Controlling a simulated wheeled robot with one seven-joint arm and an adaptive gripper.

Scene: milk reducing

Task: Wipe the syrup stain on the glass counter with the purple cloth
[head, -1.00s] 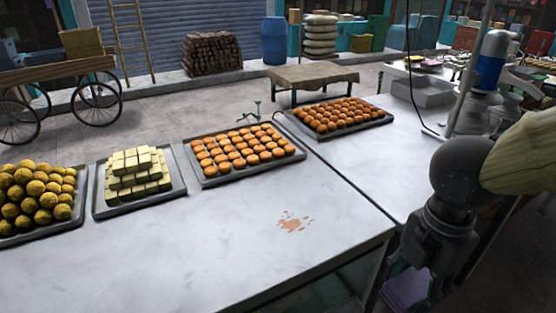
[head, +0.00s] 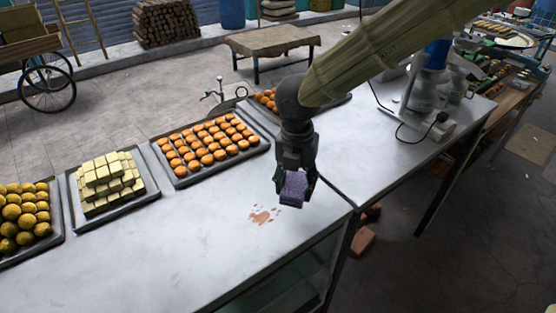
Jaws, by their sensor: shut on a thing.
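The syrup stain (head: 262,215) is a small orange-brown splatter on the pale counter (head: 190,245), near its right end. My gripper (head: 293,182) points down above the counter, just right of and beyond the stain in the picture. It is shut on the purple cloth (head: 292,190), which shows as a small folded block between the fingers. The cloth appears to be held above the surface; the exact gap is hard to tell. The stain is not covered.
A tray of orange sweets (head: 180,187) lies behind the stain, with trays of pale blocks (head: 85,213) and yellow balls (head: 5,262) to the left. The front counter surface is clear.

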